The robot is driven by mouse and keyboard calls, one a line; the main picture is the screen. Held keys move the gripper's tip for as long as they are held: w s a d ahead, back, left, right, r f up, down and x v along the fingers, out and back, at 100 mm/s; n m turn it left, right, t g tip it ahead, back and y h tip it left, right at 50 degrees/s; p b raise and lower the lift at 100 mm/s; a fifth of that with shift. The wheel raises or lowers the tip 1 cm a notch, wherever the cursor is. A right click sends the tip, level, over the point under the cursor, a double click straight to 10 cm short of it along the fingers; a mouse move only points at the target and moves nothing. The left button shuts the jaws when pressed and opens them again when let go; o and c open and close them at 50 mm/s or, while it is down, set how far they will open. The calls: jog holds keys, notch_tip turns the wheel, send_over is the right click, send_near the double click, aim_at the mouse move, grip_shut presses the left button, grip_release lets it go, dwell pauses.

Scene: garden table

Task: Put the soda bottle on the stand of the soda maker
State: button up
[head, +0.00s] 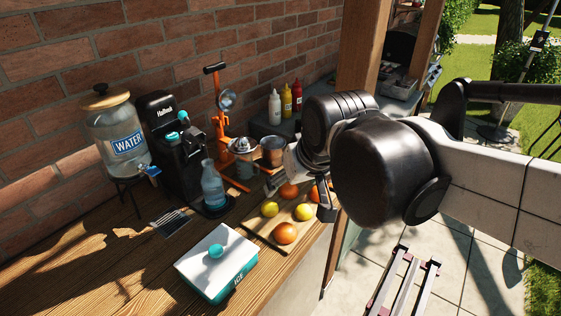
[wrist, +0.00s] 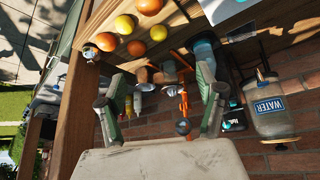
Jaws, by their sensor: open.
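The soda maker (head: 181,165) is a tall black machine at the back left of the wooden counter. The soda bottle (head: 212,186), clear and bluish, stands upright at its front, apparently on the dark round stand (head: 217,209). My gripper (head: 299,196) is open and empty, to the right of the bottle and apart from it, above the cutting board. My arm hides part of it in the head view. In the wrist view the picture is upside down; my gripper (wrist: 160,78) has its fingers spread, and the bottle (wrist: 204,48) shows beyond the right fingertip.
A water dispenser (head: 116,135) stands left of the soda maker and an ice box (head: 217,262) in front. An orange juicer (head: 217,115) and metal cups stand behind. A cutting board (head: 262,232) with several fruits lies under my gripper. Bare wood is free at the front left.

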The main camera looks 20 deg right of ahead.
jog(key=s+d+f+m, duration=0.1)
jog(key=s+d+f, duration=0.1)
jog(key=s, duration=0.5)
jog(key=shift+s+d+f+t+h, duration=0.2)
jog(key=shift+d+f+t+h, duration=0.15)
jog(key=shift+d, duration=0.35)
jog(key=shift+f, duration=0.15)
notch_tip(320, 180, down, 5)
jog(key=b, duration=0.5)
jog(key=shift+r, duration=0.2)
